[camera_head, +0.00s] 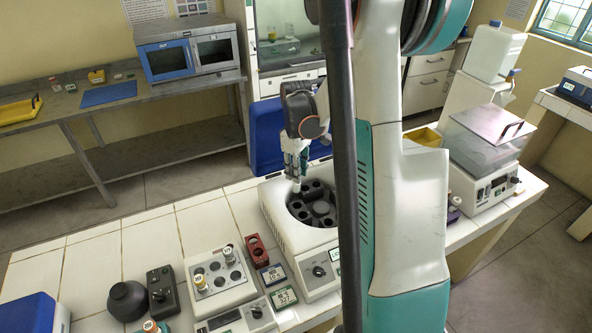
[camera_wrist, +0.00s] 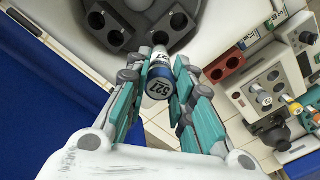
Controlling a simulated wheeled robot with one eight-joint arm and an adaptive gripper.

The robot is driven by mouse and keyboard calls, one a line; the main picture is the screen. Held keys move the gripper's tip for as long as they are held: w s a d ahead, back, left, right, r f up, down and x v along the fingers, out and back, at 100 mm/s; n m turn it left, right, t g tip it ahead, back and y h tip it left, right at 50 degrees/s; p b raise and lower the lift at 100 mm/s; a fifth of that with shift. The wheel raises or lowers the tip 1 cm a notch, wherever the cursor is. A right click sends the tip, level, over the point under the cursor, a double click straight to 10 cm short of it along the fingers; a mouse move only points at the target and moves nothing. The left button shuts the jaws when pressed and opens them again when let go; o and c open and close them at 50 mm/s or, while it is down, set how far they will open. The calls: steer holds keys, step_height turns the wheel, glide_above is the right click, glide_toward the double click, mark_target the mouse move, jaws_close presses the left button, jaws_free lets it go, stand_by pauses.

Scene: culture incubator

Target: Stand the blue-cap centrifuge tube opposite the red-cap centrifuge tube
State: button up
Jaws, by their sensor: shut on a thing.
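The blue-cap tube (camera_wrist: 159,84) is between the fingers of my gripper (camera_wrist: 160,90) in the wrist view, its labelled cap end facing the camera. My gripper is shut on it. In the head view my gripper (camera_head: 296,181) points down over the back left edge of the open centrifuge (camera_head: 285,243). The dark rotor (camera_head: 314,206) has several holes; it also shows at the top of the wrist view (camera_wrist: 143,18). I cannot make out a red-cap tube in the rotor; my arm hides its right part. Whether the held tube touches the rotor is unclear.
Left of the centrifuge are a red block (camera_head: 257,251) with holes, a white rack (camera_head: 238,292) with capped tubes, small displays (camera_head: 283,297) and a dark round vessel (camera_head: 127,300). A lidded machine (camera_head: 484,149) stands at the right.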

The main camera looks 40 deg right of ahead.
mark_target(297, 189)
steer(key=shift+s+f+b, duration=0.1)
steer(key=shift+f+b, duration=1.55)
steer(key=shift+f, duration=1.2)
steer(key=shift+f+b, duration=0.4)
steer(key=shift+b, duration=0.1)
steer(key=shift+f+b, duration=0.7)
steer(key=shift+f, duration=0.1)
steer(key=shift+f, duration=0.1)
steer(key=shift+f+b, duration=1.65)
steer(key=shift+f, duration=0.2)
steer(key=o, duration=1.4)
steer(key=shift+c, duration=0.2)
